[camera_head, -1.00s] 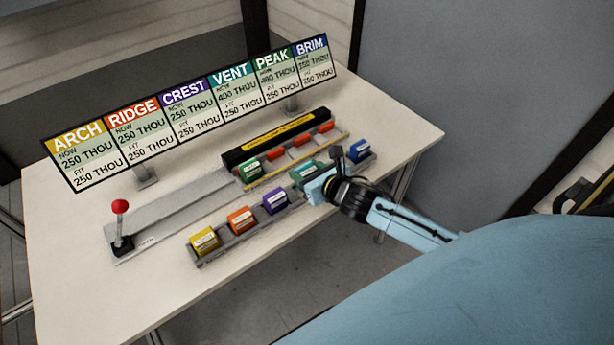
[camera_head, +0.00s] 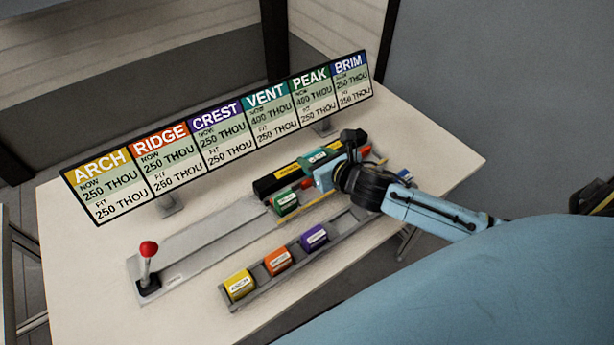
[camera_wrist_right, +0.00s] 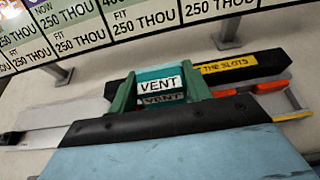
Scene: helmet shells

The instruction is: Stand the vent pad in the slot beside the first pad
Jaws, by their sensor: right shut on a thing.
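The teal vent pad (camera_head: 318,157) is held in my right gripper (camera_head: 326,174), above the slot rack near its black back bar (camera_head: 277,184). In the right wrist view the pad (camera_wrist_right: 165,74) faces the camera with its VENT label readable. The first pad, green (camera_head: 286,202), stands in the left end of the slot rack, left of and below the held pad. The slot beside it is partly hidden by the gripper and pad. I cannot tell any contact between pad and rack. My left gripper is not in view.
The front rack (camera_head: 262,292) holds yellow (camera_head: 239,285), orange (camera_head: 278,262) and purple (camera_head: 314,238) pads. A blue pad (camera_head: 405,175) is partly behind my right arm. A red-knobbed lever (camera_head: 149,250) stands at left. A sign board (camera_head: 222,140) rises behind the slots.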

